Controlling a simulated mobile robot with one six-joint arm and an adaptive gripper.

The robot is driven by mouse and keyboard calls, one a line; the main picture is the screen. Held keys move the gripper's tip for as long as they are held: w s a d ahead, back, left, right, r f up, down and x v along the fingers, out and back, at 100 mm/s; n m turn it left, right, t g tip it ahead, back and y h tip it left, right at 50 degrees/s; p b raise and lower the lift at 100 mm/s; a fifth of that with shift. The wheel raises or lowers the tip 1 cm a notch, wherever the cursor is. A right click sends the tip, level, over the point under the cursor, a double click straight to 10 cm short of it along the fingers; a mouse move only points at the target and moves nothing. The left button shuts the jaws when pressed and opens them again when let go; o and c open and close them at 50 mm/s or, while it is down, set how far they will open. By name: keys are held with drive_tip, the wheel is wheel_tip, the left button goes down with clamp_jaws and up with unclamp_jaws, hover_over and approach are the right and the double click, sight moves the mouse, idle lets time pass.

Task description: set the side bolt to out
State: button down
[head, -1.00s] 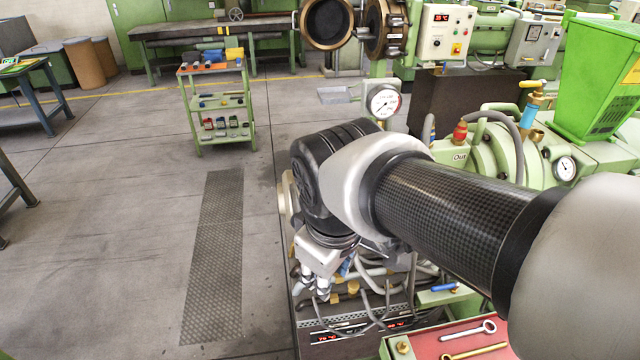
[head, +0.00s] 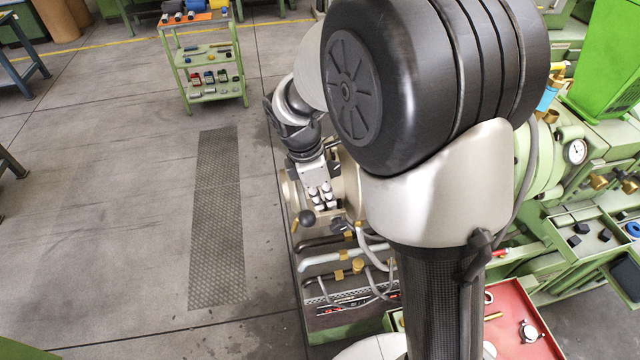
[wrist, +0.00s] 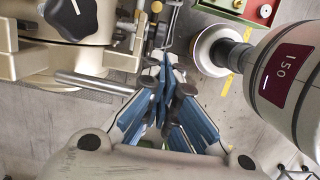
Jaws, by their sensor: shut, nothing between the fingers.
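My gripper (wrist: 165,72) is in the middle of the wrist view, its blue-padded fingers shut with nothing between them. In the head view my gripper (head: 322,198) points down beside a beige machine body (head: 345,186). A bare metal rod (wrist: 92,83) sticks out of the beige housing (wrist: 62,58) toward my fingers in the wrist view; it may be the side bolt, but I cannot tell for sure. A black knob with a white mark (wrist: 72,14) sits above it. A black ball knob (head: 307,217) shows just below my gripper in the head view.
Pipes and hoses (head: 335,262) lie below the gripper. A red tray (head: 520,318) is at the lower right. The floor (head: 120,200) on the left is clear.

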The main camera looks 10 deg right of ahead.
drive_tip(key=b, duration=0.1)
approach(332, 231)
drive_tip(key=x, duration=0.5)
drive_tip(key=shift+w+d, duration=0.3)
drive_tip(key=shift+w, duration=0.05)
drive_tip(key=shift+f+b, duration=0.1)
drive_tip(key=shift+b, duration=0.3)
drive_tip(key=b, duration=0.1)
drive_tip(key=f+t+b, duration=0.1)
drive_tip(key=b, duration=0.1)
drive_tip(key=shift+s+f, duration=0.2)
drive_tip(key=shift+s, duration=0.1)
drive_tip(key=shift+s+f, duration=0.2)
drive_tip(key=shift+f, duration=0.35)
drive_tip(key=shift+r, duration=0.15)
